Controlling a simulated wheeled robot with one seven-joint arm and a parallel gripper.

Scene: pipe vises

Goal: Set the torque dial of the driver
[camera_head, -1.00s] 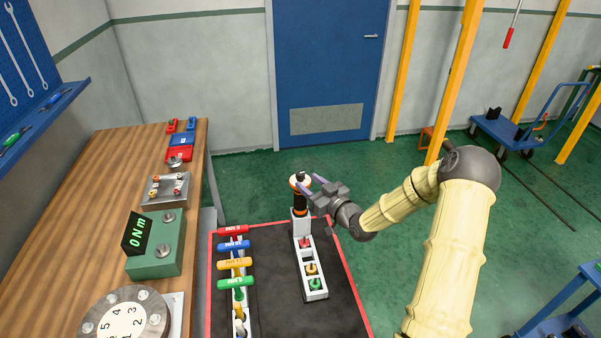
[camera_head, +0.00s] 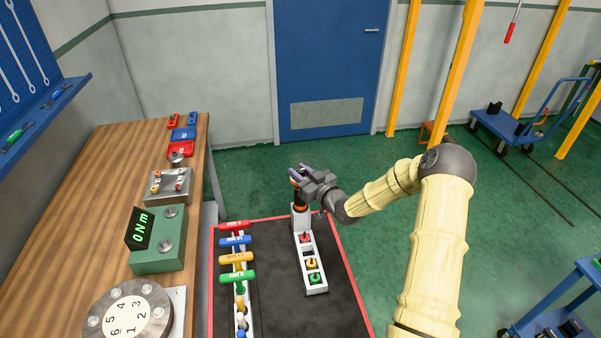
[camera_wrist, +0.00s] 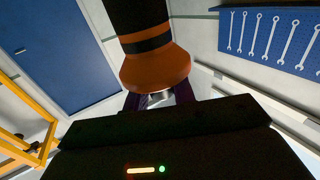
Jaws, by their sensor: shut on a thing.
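The driver (camera_head: 301,197), black with orange bands, stands upright in the grey rack (camera_head: 313,275) on the dark mat. My gripper (camera_head: 297,174) is at its top end, with its purple fingers shut on the torque dial there. In the wrist view the driver's black body and orange collar (camera_wrist: 157,68) fill the upper middle. A silvery part of the dial (camera_wrist: 158,98) shows between the fingers (camera_wrist: 160,101). The fingers and wrist hide most of the dial, and no scale marks can be read.
The rack also holds red, yellow and green-topped pieces (camera_head: 312,264). A row of coloured T-handles (camera_head: 237,258) stands to the left on the mat (camera_head: 275,300). The wooden bench (camera_head: 110,200) carries a green readout box (camera_head: 158,245) and a numbered dial plate (camera_head: 125,315).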

